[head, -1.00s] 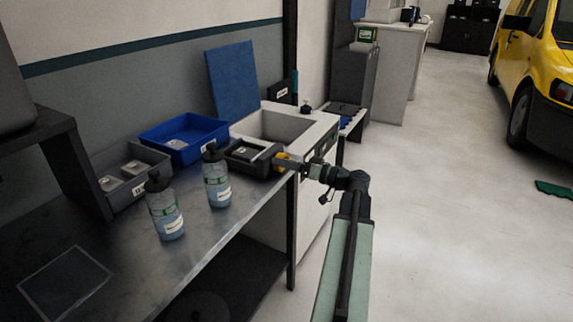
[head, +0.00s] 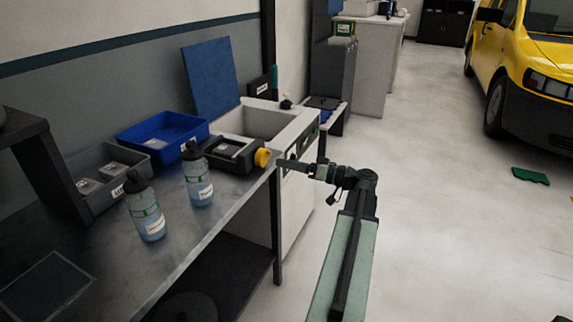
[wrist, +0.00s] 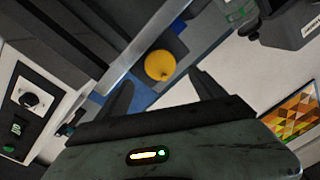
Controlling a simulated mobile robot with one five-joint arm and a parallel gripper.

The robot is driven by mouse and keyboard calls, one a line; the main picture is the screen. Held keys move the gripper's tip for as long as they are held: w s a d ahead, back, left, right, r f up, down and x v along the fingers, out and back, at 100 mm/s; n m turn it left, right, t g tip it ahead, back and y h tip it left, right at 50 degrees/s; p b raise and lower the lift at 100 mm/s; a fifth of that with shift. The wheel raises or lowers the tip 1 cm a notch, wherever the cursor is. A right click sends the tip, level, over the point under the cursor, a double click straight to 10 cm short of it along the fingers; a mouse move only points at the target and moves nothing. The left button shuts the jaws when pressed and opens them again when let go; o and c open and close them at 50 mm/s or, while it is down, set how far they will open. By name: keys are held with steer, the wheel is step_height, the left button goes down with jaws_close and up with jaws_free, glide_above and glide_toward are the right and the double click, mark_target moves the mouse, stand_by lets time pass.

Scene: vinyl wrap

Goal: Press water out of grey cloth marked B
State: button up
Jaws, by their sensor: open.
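A black press-like box (head: 236,158) with a round yellow knob (head: 262,157) sits at the far end of the metal bench, beside the sink. A pale grey piece shows in its top; I cannot tell whether it is cloth. Pale folded pieces, perhaps cloths, lie in the grey bin (head: 82,205); no B mark is readable. My gripper (head: 280,162) is just right of the knob, apart from it. In the wrist view, my open fingers (wrist: 163,88) are empty and the yellow knob (wrist: 159,65) shows beyond them.
Two labelled bottles (head: 146,212) (head: 198,178) stand near the bench front. The white sink unit (head: 297,133) is behind the press.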

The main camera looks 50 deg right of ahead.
mark_target(266, 160)
steer(key=w+n, duration=0.2)
steer(key=w+a+n, duration=0.1)
steer(key=w+n, duration=0.1)
steer(key=w+a+n+h, duration=0.1)
steer(key=w, duration=0.2)
steer(key=shift+a+f+n, duration=0.1)
steer(key=shift+a+n, duration=0.1)
steer(key=shift+n, duration=0.2)
steer(key=c, duration=1.4)
